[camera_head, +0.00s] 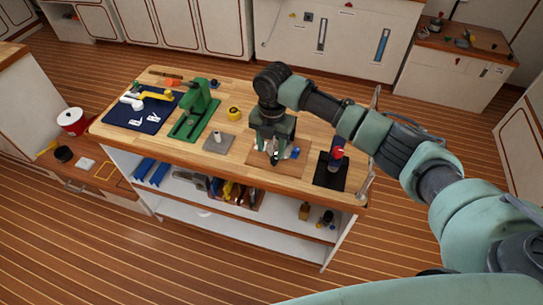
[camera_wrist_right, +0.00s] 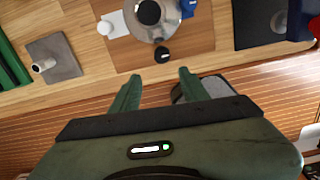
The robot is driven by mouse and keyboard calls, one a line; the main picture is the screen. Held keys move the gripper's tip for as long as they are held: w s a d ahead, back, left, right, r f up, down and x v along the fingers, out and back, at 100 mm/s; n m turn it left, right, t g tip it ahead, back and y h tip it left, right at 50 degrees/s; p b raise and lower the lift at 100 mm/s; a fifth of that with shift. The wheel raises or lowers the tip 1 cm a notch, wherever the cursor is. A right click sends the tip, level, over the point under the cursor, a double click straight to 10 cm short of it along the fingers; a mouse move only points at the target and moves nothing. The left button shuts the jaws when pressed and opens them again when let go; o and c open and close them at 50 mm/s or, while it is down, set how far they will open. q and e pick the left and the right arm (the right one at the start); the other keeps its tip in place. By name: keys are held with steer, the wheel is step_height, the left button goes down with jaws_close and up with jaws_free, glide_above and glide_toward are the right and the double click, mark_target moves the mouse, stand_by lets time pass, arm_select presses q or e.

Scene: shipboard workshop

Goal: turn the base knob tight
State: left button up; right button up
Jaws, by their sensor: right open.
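A grey round metal base (camera_wrist_right: 148,28) with a black round top stands on a brown board (camera_wrist_right: 200,42). A small black knob (camera_wrist_right: 163,54) sticks out from its near side; in the head view a dark knob-like part (camera_head: 274,159) shows below the gripper. My right gripper (camera_wrist_right: 157,78) is open, with its two green fingers apart and nothing between them. The knob lies just beyond the fingertips in the wrist view, with no visible contact. In the head view the right gripper (camera_head: 272,147) points down over the board and hides much of the base. My left gripper is not in view.
Beside the base are a white piece (camera_wrist_right: 105,28) and a blue block (camera_wrist_right: 188,8). A black mat (camera_head: 330,176) with a red-and-blue item lies right. A grey plate (camera_head: 219,143), yellow roll (camera_head: 234,113) and green stand (camera_head: 194,112) are left on the workbench (camera_head: 130,136).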

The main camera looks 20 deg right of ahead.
mark_target(274, 158)
steer(key=shift+w+d+r+n, duration=0.2)
steer(key=shift+d+r, duration=0.15)
steer(key=shift+r, duration=0.15)
steer(key=shift+w+d+r+n, duration=0.2)
steer(key=shift+d+r, duration=0.15)
steer(key=shift+r, duration=0.15)
step_height(274, 158, down, 7)
steer(key=shift+r+p, duration=0.15)
steer(key=shift+p, duration=0.8)
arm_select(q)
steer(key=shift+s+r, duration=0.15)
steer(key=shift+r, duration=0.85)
arm_select(e)
steer(key=shift+w+f, duration=0.1)
steer(key=shift+f, duration=0.4)
jaws_close()
